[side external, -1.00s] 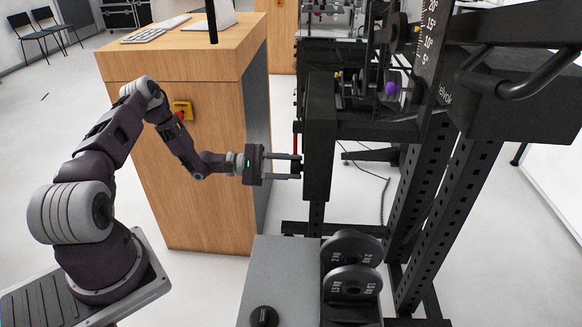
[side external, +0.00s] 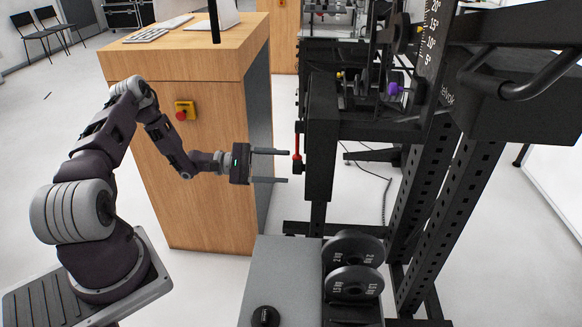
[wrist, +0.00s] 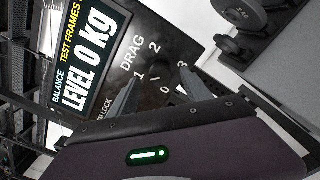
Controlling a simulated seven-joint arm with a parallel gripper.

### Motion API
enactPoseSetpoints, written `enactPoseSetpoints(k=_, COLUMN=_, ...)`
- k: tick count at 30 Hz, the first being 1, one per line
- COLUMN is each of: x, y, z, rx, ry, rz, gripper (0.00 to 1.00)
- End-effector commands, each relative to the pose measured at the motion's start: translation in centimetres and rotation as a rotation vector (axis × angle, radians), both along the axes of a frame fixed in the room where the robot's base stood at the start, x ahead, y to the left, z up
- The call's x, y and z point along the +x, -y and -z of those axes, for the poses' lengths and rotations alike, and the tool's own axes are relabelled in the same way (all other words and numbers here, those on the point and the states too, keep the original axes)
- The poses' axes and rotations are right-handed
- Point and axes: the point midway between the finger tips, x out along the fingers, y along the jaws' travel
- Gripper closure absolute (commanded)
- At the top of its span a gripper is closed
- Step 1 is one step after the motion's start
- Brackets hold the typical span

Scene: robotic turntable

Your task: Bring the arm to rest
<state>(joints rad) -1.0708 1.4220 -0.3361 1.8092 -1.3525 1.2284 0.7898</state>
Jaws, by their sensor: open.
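My gripper (side external: 287,166) is open and empty, with its two grey fingers apart and pointing right. It hovers in the air to the left of the black machine's upright box (side external: 320,165). A red lever (side external: 297,147) on that box's left face is just beyond the fingertips, with a small gap between. In the wrist view my fingers (wrist: 160,78) point toward a dark panel (wrist: 160,45) marked DRAG with the numbers 0 to 3. The part of the panel nearest my gripper is hidden behind the fingers and the gripper's body.
A display (wrist: 88,55) on the panel reads LEVEL 0 Kg. A wooden desk (side external: 205,200) with a red button (side external: 182,113) stands behind my arm. Weight plates (side external: 353,249) and a grey bench top (side external: 280,285) are in front. Black rack posts (side external: 405,230) stand to the right.

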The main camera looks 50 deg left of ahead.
Motion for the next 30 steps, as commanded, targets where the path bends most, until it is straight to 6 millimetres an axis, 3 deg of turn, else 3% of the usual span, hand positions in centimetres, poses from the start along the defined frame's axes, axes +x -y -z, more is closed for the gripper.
enactPoseSetpoints(k=6, x=-2.1, y=-2.1, z=0.0, rx=0.000, ry=0.000, rz=-0.001, gripper=0.43)
enactPoseSetpoints(k=17, x=-2.0, y=-1.7, z=-0.8, rx=0.040, ry=-0.028, rz=0.033, gripper=0.43)
enactPoseSetpoints(k=23, x=-2.0, y=2.2, z=-6.5, rx=0.443, ry=-0.274, rz=0.196, gripper=0.43)
enactPoseSetpoints(k=28, x=-3.9, y=4.8, z=-13.1, rx=0.829, ry=-0.385, rz=0.175, gripper=0.43)
enactPoseSetpoints(k=30, x=-5.3, y=7.1, z=-16.1, rx=0.965, ry=-0.348, rz=0.202, gripper=0.43)
